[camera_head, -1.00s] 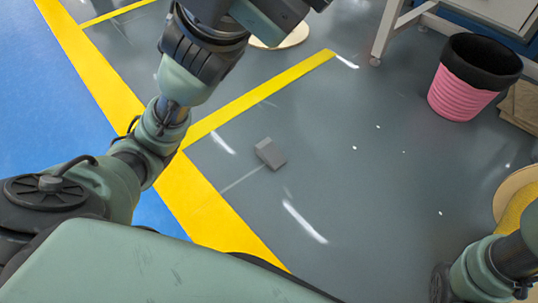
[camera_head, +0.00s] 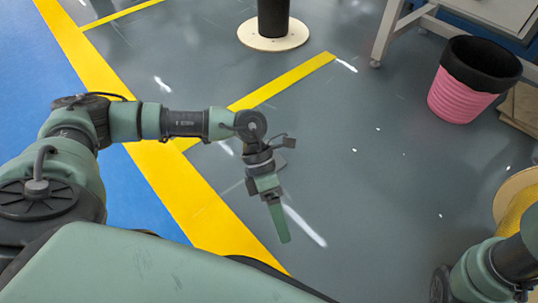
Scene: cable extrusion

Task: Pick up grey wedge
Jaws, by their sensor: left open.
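The grey wedge (camera_head: 280,161) lies on the grey floor near the middle of the head view. Most of it is hidden behind my left wrist, and only a small grey part shows beside it. My left gripper (camera_head: 279,222) is open and points down the picture. Its green fingers overlap in this view, so the gap between them does not show. The fingertips appear nearer to me than the wedge, and I see nothing between them. My right arm shows at the lower right, but its gripper is out of view.
Yellow floor lines (camera_head: 205,212) border a blue area (camera_head: 40,100) at left. A black cylinder on a round wooden base (camera_head: 272,43) stands at the top. A pink bin with black lining (camera_head: 457,98) and a wheeled table (camera_head: 398,28) are at upper right. The middle-right floor is clear.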

